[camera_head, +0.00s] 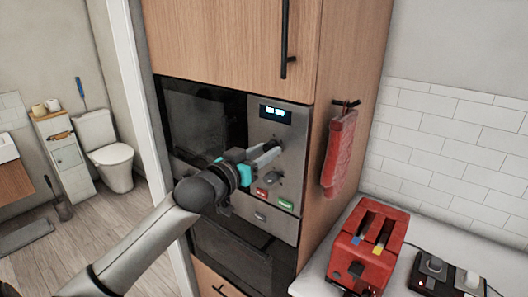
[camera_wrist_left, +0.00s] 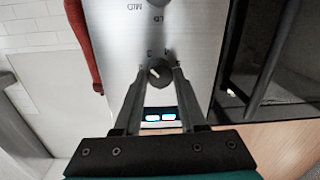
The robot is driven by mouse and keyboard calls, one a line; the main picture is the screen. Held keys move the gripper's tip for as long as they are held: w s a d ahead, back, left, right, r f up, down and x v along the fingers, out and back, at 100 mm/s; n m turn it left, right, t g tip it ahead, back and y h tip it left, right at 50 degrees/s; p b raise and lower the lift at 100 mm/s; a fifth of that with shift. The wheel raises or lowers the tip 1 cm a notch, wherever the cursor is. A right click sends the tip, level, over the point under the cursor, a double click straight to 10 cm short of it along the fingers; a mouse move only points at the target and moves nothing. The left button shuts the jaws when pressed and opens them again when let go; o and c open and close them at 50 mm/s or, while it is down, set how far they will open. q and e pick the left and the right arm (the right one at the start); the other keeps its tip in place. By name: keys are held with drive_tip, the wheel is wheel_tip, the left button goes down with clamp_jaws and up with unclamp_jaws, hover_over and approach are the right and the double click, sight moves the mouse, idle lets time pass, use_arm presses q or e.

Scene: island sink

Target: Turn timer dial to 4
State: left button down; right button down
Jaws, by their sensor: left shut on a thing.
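The steel control panel (camera_head: 292,135) of the built-in microwave carries a lit display (camera_head: 275,112) at its top. My left gripper (camera_head: 277,149) reaches the panel just below the display. In the left wrist view, which looks upside down, the dark round timer dial (camera_wrist_left: 159,72) sits between the two fingertips, with a pale mark on its face. The left fingers (camera_wrist_left: 159,80) are shut on the dial. The display (camera_wrist_left: 160,115) shows between the fingers. The number at the dial's mark is too small to read. The right gripper is in neither view.
A second knob (camera_head: 272,178) sits below the gripper, above a red button (camera_head: 261,192) and a green button (camera_head: 285,204). A red towel (camera_head: 338,155) hangs on the cabinet side. A red toaster (camera_head: 368,245) stands on the counter at right.

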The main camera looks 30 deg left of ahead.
use_arm(q)
drive_tip(key=m, duration=0.6)
drive_tip(key=shift+f, duration=0.1)
drive_tip(key=m, duration=0.6)
drive_tip(key=shift+t, duration=0.3)
idle(0.3)
drive_tip(key=shift+c, duration=2.4)
unclamp_jaws()
